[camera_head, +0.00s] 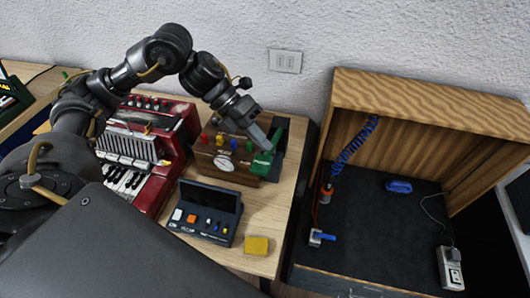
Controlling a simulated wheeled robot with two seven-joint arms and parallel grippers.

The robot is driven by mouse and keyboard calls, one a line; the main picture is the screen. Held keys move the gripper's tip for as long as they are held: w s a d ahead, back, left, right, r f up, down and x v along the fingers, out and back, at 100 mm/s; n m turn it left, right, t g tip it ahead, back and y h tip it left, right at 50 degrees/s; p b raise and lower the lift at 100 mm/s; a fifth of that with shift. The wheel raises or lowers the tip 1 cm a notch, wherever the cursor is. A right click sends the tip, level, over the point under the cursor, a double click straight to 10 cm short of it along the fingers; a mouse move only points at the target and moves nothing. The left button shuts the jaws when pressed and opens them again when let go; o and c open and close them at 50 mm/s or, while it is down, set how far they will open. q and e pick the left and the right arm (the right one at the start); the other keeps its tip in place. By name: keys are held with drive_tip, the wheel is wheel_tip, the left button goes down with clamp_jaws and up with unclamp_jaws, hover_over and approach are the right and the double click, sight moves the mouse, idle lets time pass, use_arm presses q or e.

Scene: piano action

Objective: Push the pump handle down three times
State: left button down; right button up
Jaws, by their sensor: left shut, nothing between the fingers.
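A wooden box (214,163) with red, yellow, blue and green knobs and a white oval plate stands on the light wooden table. At its right end is a bright green part (262,164) with pale lettering, too small to read; it looks like the pump handle, but I cannot be sure. My left gripper (266,143) reaches in from the upper left, pointing down and right. It is shut and empty, its tip just above the green part. I cannot tell whether they touch. My right gripper is not in view.
A red accordion-like instrument (148,150) stands left of the box. A dark panel with buttons (205,212) and a yellow block (257,245) lie in front. An open wooden cabinet (430,105) at right holds a blue coil (354,145) and a blue object (398,186).

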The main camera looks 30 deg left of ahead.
sight(259, 162)
use_arm(q)
drive_tip(key=shift+s+d+f+b, duration=0.1)
drive_tip(key=shift+s+f+b, duration=0.3)
drive_tip(key=shift+f+b, duration=0.45)
drive_tip(key=shift+s+d+f+b, duration=0.1)
drive_tip(key=shift+s+f+b, duration=0.4)
drive_tip(key=shift+f, duration=0.55)
drive_tip(key=shift+s+d+f+b, duration=0.1)
drive_tip(key=shift+s+f+b, duration=0.2)
drive_tip(key=shift+f+b, duration=0.6)
idle(2.4)
drive_tip(key=shift+r, duration=0.1)
idle(0.5)
wheel_tip(259, 162, up, 6)
drive_tip(key=w+p, duration=0.2)
drive_tip(key=p, duration=0.2)
drive_tip(key=shift+w+a, duration=0.25)
drive_tip(key=shift+a, duration=0.1)
drive_tip(key=shift+r, duration=0.2)
drive_tip(key=shift+w+a+r+p, duration=0.1)
drive_tip(key=shift+w+r+p, duration=0.25)
drive_tip(key=shift+r+p, duration=0.3)
drive_tip(key=shift+w+a+r+p, duration=0.1)
drive_tip(key=shift+w+r+p, duration=0.3)
drive_tip(key=shift+r, duration=0.4)
drive_tip(key=shift+w+a+r+p, duration=0.1)
drive_tip(key=shift+w+r+p, duration=0.15)
drive_tip(key=shift+r+p, duration=0.45)
